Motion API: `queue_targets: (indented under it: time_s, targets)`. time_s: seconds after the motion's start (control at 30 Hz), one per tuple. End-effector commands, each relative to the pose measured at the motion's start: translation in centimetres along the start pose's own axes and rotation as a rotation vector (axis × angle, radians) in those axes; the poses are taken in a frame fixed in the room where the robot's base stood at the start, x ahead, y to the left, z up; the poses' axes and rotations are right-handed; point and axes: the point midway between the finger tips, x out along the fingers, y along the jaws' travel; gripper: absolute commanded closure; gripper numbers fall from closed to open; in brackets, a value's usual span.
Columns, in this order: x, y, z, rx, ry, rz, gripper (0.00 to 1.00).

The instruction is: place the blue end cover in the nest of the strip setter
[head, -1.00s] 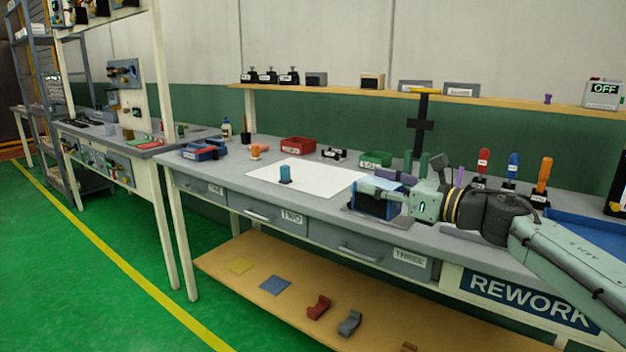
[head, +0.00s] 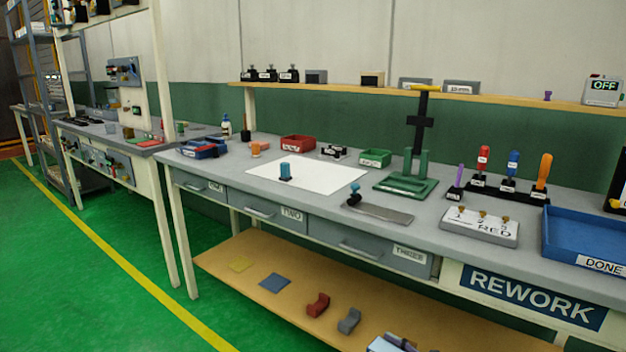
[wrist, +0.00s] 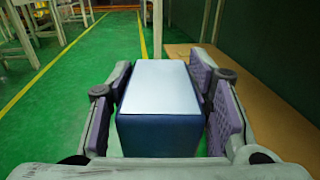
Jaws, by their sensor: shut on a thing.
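The blue end cover (wrist: 158,135) is a box-like block with a pale, shiny top. My gripper (wrist: 163,85) is shut on it, with purple pads against its left and right sides. In the head view only part of the gripper and the cover (head: 384,345) shows at the bottom edge, low by the under-shelf. The likely strip setter (head: 405,187) is a green frame-like base with two green uprights, standing on the bench by a black post with a yellow top. No blue block sits in its base. The cover's underside is hidden.
A grey plate with a teal knob (head: 380,211) lies in front of the green base. The wooden under-shelf (head: 250,260) holds several small parts.

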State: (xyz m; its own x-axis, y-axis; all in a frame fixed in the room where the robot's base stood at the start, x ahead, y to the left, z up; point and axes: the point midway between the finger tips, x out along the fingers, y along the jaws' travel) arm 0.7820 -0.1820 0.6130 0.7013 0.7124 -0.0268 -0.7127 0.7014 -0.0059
Motion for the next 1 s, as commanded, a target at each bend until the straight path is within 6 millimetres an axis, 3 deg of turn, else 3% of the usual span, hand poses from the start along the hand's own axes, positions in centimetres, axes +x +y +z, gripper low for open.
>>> queue_targets:
  time_s: [0.03, 0.2, 0.4, 0.5, 0.63, 1.0]
  targets:
    - [0.6, 1.6, -2.8, 0.012, -0.004, 0.008, 0.85]
    - [2.9, 7.6, -10.5, 0.016, -0.005, 0.056, 0.85]
    - [5.8, 14.4, -16.4, 0.012, -0.016, 0.115, 0.85]
    - [6.8, 16.7, -18.0, 0.009, -0.023, 0.137, 0.85]
    - [7.5, 18.4, -19.0, 0.005, -0.026, 0.154, 0.85]
    - [7.6, 18.8, -19.2, 0.004, -0.026, 0.156, 0.85]
